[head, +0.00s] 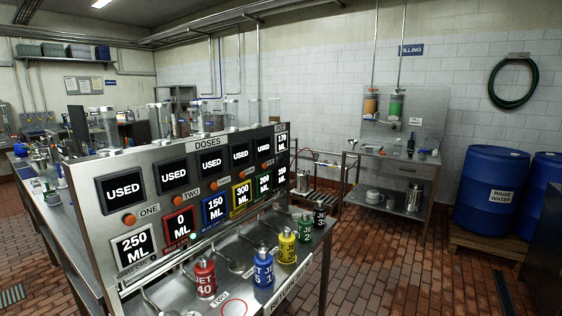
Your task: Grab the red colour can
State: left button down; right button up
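The red can (205,279) stands upright on the steel shelf in front of the dose panel, labelled "JET 40" in white. It is nearest to me in a row of cans, left of the blue can (263,269). Its top has a small metal neck. Neither of my grippers shows in the head view, so I cannot see whether they are open or shut.
The dose panel (118,222) rises behind the cans. Yellow (287,247), green (304,229) and black (320,214) cans continue the row. A filling bench (392,160) and blue barrels (490,188) stand at right. The brick floor (400,265) between is clear.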

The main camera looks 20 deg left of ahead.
aim_at(205, 272)
jog(key=i+l+u, duration=0.1)
jog(key=u, duration=0.3)
jog(key=i+l+u, duration=0.15)
jog(key=u, duration=0.25)
